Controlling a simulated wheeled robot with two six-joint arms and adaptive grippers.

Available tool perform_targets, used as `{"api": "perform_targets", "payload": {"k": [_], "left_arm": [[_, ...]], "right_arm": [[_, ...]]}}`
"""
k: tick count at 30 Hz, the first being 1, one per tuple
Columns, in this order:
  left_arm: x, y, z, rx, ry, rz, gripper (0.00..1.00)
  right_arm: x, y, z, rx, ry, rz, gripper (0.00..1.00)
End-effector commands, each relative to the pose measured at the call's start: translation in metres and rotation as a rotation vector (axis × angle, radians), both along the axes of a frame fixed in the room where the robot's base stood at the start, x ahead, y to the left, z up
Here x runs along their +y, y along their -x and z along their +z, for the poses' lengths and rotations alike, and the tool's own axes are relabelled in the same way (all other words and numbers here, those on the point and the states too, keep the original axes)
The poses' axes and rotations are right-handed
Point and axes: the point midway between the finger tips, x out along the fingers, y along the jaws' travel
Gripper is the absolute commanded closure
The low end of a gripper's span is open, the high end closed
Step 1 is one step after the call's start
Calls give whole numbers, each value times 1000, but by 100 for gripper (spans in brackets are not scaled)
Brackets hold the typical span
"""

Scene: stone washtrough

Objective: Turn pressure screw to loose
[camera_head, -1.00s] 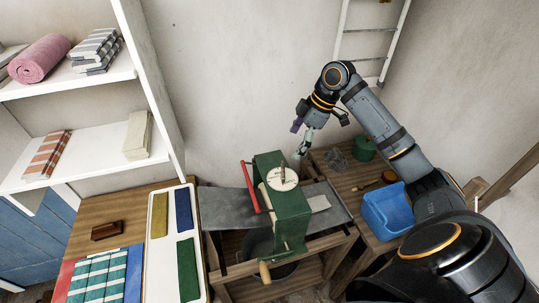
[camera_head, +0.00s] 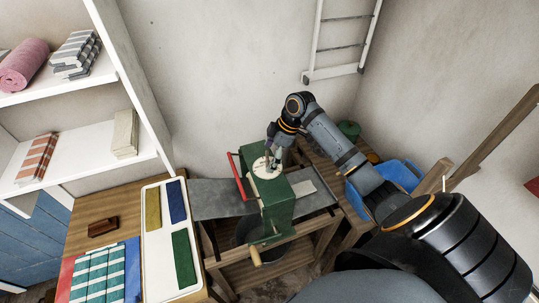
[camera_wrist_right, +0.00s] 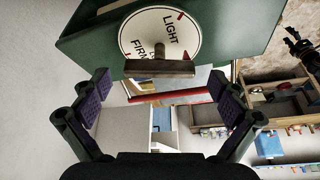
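The pressure screw is a T-shaped bar (camera_wrist_right: 160,68) on a short stem, standing over a round white dial (camera_wrist_right: 150,35) marked LIGHT and FIRM with red marks. The dial also shows in the head view (camera_head: 267,169), on top of the green press (camera_head: 278,208). My right gripper (camera_head: 272,158) is right at the dial in the head view, partly covering the screw. In the right wrist view the gripper (camera_wrist_right: 160,84) is open, one finger to each side, with the bar ahead between them and apart from both. My left gripper is not in view.
The press has a metal tray (camera_head: 218,199) and a wooden frame. A blue bin (camera_head: 399,174) and green pot (camera_head: 349,130) are at the right. A white tray (camera_head: 154,274) with coloured cloths lies left.

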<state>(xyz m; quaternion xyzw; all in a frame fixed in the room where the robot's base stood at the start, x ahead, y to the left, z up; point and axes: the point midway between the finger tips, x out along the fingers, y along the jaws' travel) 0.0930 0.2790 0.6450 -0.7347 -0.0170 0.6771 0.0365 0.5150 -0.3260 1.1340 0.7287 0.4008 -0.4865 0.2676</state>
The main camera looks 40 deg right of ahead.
Motion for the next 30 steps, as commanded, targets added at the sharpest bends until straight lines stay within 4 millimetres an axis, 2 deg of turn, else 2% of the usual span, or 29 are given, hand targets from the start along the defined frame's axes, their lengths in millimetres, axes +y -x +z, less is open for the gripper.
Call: {"api": "perform_targets", "payload": {"k": [1,2,11,20,30], "left_arm": [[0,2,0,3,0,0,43],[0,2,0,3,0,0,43],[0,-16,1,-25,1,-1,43],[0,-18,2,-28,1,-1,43],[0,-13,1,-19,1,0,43]], "right_arm": [[0,0,0,0,0,0,11],[0,0,0,0,0,0,15],[0,0,1,-1,0,0,56],[0,0,1,-2,1,-38,56],[1,1,1,-4,1,-268,56]]}}
